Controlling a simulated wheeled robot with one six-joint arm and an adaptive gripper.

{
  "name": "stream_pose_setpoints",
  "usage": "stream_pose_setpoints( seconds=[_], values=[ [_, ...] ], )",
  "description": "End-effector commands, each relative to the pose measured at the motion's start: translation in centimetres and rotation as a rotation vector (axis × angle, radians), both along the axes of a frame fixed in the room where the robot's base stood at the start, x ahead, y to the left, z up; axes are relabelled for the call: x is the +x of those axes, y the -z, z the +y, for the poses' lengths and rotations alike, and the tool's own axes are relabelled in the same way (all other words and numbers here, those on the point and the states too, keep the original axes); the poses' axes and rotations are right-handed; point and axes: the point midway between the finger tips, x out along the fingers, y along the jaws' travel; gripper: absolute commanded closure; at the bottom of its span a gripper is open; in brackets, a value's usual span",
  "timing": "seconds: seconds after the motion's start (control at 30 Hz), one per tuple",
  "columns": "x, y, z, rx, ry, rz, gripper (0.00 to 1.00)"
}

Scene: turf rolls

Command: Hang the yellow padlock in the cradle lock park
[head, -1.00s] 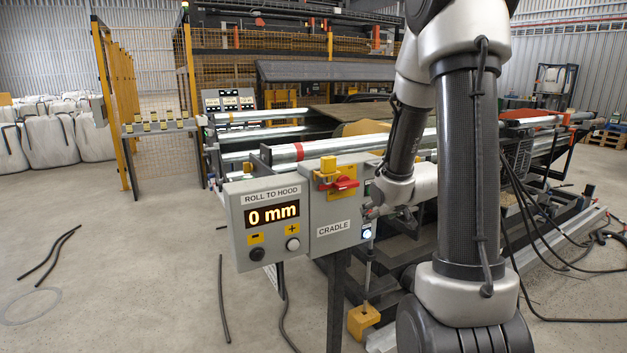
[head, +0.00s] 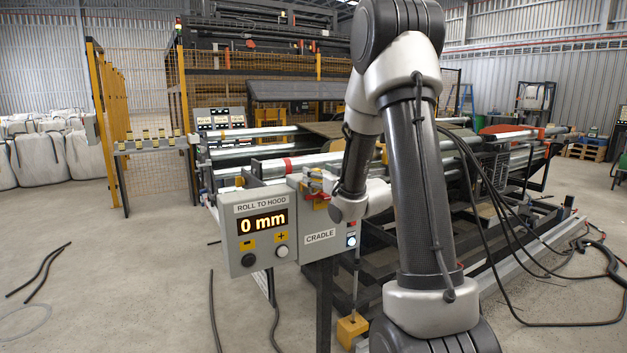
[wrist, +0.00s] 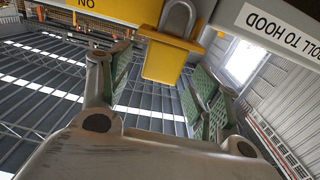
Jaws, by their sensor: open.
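The yellow padlock (wrist: 163,63) shows in the wrist view with its grey shackle at the top, against a yellow strip. My gripper (wrist: 158,72) is open, with one green-padded finger on either side of the padlock's body. I cannot tell whether the pads touch it. In the head view my gripper (head: 322,181) is at the top of the grey CRADLE box (head: 320,237), and my arm partly hides that spot. A red and yellow fitting (head: 313,197) shows on the box there. I cannot make out the lock park clearly.
The ROLL TO HOOD box (head: 262,225), reading 0 mm, stands directly left of the CRADLE box. Steel rollers (head: 290,163) lie behind them. Black cables (head: 530,300) run over the floor at right. The floor at left is mostly clear.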

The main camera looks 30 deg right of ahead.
Motion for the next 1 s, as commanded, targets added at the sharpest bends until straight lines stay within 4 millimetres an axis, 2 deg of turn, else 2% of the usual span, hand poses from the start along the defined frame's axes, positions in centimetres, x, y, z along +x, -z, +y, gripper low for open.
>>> stream_pose_setpoints(
  seconds=[0.1,0.2,0.47,0.73,0.77,1.0],
  values=[
    [2.0,0.0,0.2,0.0,-0.001,-0.001,0.38],
    [2.9,0.0,0.3,0.0,0.0,0.0,0.38],
    [3.1,0.0,0.3,0.0,0.0,0.0,0.38],
    [3.1,0.0,0.2,0.0,0.0,0.001,0.87],
    [3.1,0.0,0.2,0.0,0.0,0.001,0.9],
    [3.1,-0.1,0.2,0.0,0.0,-0.001,0.9]
  ],
)
